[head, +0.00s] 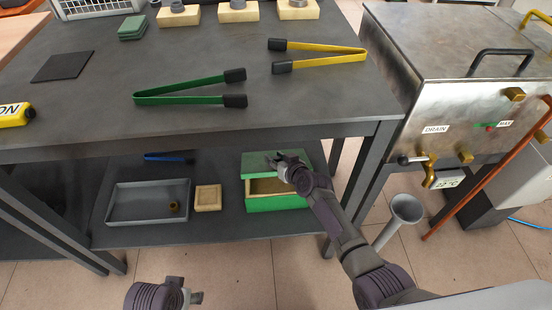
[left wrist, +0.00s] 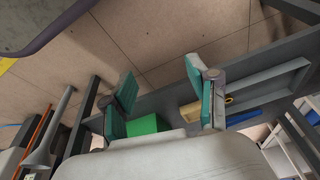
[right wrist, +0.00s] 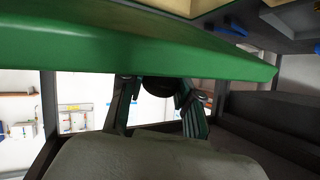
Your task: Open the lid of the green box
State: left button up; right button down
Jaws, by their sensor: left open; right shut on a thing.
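The green box (head: 278,204) stands on the lower shelf under the table, and its tan inside shows at the front. Its green lid (head: 256,163) is raised above the box; it also fills the upper part of the right wrist view (right wrist: 130,47). My right gripper (head: 286,164) is at the lid, with its fingers closed around a dark round knob (right wrist: 158,88). My left gripper (left wrist: 165,92) is open and empty, low in front of the shelf and away from the box. The green box also shows beyond it in the left wrist view (left wrist: 146,125).
A grey tray (head: 147,219) and a small wooden block (head: 207,198) are left of the box. Green tongs (head: 190,92) and yellow tongs (head: 325,54) lie on the tabletop above. A table leg and a grey funnel-like stand (head: 401,212) are to the right. Floor in front is open.

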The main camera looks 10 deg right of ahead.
jog(key=shift+w+r, duration=0.45)
jog(key=shift+r, duration=0.15)
pick_arm(q)
jog(key=shift+s+f+p, duration=0.1)
jog(key=shift+f+p, duration=0.25)
jog(key=shift+f, duration=1.35)
pick_arm(e)
jog(key=shift+w+r, duration=0.25)
jog(key=shift+w, duration=0.1)
pick_arm(q)
jog(key=shift+f, duration=0.1)
pick_arm(e)
jog(key=shift+w, duration=0.1)
jog(key=c, duration=0.8)
grip_release()
jog(key=shift+f, duration=0.1)
jog(key=shift+s+d, duration=0.2)
jog(key=shift+s, duration=0.35)
jog(key=v, duration=1.1)
